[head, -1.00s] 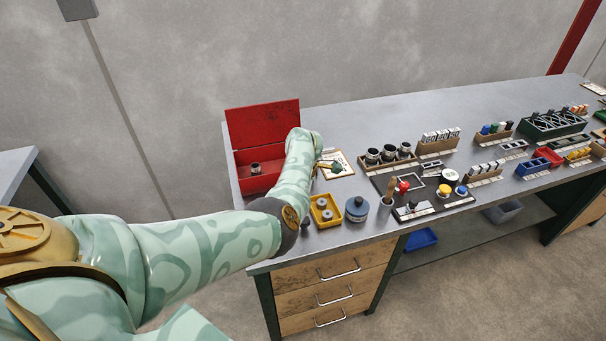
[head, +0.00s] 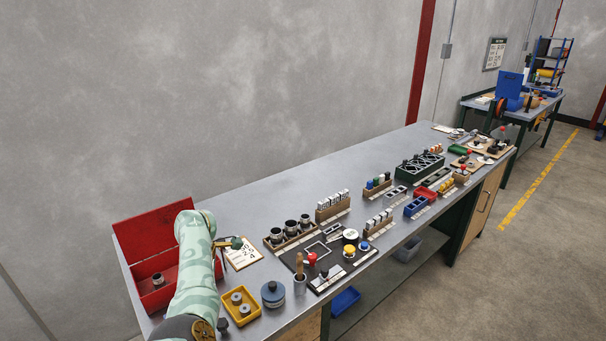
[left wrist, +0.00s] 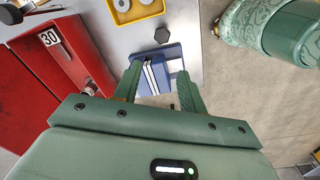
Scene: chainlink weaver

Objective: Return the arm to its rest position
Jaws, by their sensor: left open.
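My left arm (head: 195,265) comes in from the lower left in the head view and stands over the left end of the bench, in front of the red box. My left gripper (left wrist: 158,80) shows in the left wrist view with its two green fingers apart. Nothing is held between them. A blue block with pale strips (left wrist: 152,76) lies on the bench beyond the fingertips. A small dark green and brass part (head: 236,243) shows beside my arm over a clipboard; I cannot tell whether it belongs to my gripper. My right gripper is not in view.
The open red box (head: 145,270) stands close beside my arm. Racks and small parts line the bench (head: 300,185). Its back strip is clear.

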